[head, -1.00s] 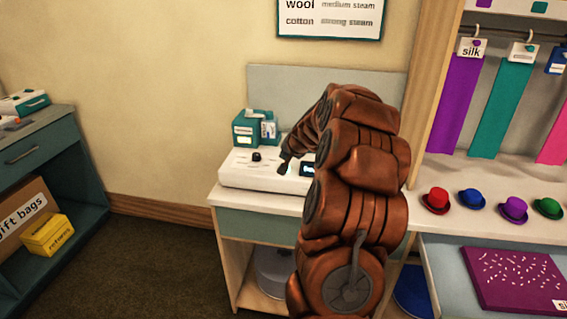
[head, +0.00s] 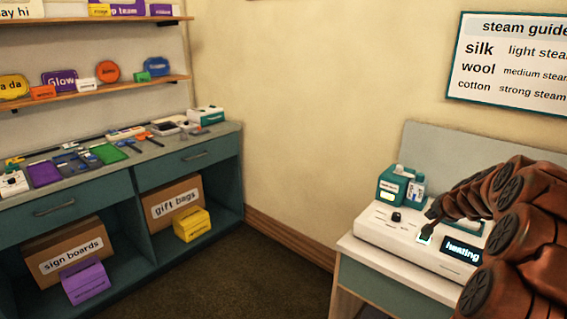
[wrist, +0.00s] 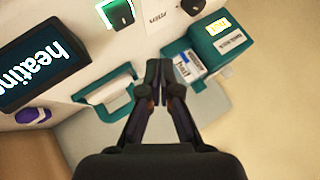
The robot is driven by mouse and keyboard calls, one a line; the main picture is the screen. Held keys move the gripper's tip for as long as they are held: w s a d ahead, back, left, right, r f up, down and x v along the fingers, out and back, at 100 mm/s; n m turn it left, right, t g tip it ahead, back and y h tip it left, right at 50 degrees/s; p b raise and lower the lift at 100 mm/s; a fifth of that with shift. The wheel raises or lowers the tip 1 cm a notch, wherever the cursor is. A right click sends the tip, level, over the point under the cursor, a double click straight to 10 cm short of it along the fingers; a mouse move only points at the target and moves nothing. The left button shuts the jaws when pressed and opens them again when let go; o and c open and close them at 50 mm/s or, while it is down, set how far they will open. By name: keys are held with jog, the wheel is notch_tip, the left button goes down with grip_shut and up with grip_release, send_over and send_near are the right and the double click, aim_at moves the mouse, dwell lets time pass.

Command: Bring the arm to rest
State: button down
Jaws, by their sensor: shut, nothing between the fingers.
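My arm reaches in from the right in the head view, in brown-orange links. My gripper (head: 431,214) is above the white steam console (head: 385,232), close to a lit switch (head: 425,238). In the wrist view my gripper (wrist: 158,66) has its fingers together with nothing between them. The console's display (head: 462,250) reads "heating"; it shows upside down at the left of the wrist view (wrist: 38,68). The lit switch also shows at the top of the wrist view (wrist: 117,13). Whether the fingertips touch the console is unclear.
A teal box (head: 393,186) stands at the console's back edge, close to the fingers in the wrist view (wrist: 215,45). A grey panel (head: 435,150) rises behind. A teal workbench (head: 190,160) stands at left. The floor (head: 250,280) between is clear.

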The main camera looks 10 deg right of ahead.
jog(key=a+r+n+g+y, duration=0.1)
jog(key=a+n+y, duration=0.1)
jog(key=a, duration=0.7)
jog(key=a+r+n+y, duration=0.1)
jog(key=a+r+n, duration=0.1)
jog(key=a, duration=0.6)
jog(key=s+a+n+g+y+p, duration=0.15)
jog(key=s+a, duration=0.25)
jog(key=a, duration=0.4)
jog(key=s+a+n+g+y, duration=0.1)
jog(key=s+a+n, duration=0.1)
jog(key=s+a, duration=0.5)
jog(key=s+a+n+g, duration=0.3)
jog(key=s+a+g, duration=0.1)
jog(key=s+a, duration=0.7)
jog(key=s+f+n+g+h+p, duration=0.1)
jog(key=s+n+g+h, duration=0.1)
jog(key=s, duration=1.4)
jog(key=shift+a+g, duration=0.4)
jog(key=shift+g, duration=0.05)
jog(key=shift+s+d+f+n+h, duration=0.1)
jog(key=shift+n+h, duration=0.15)
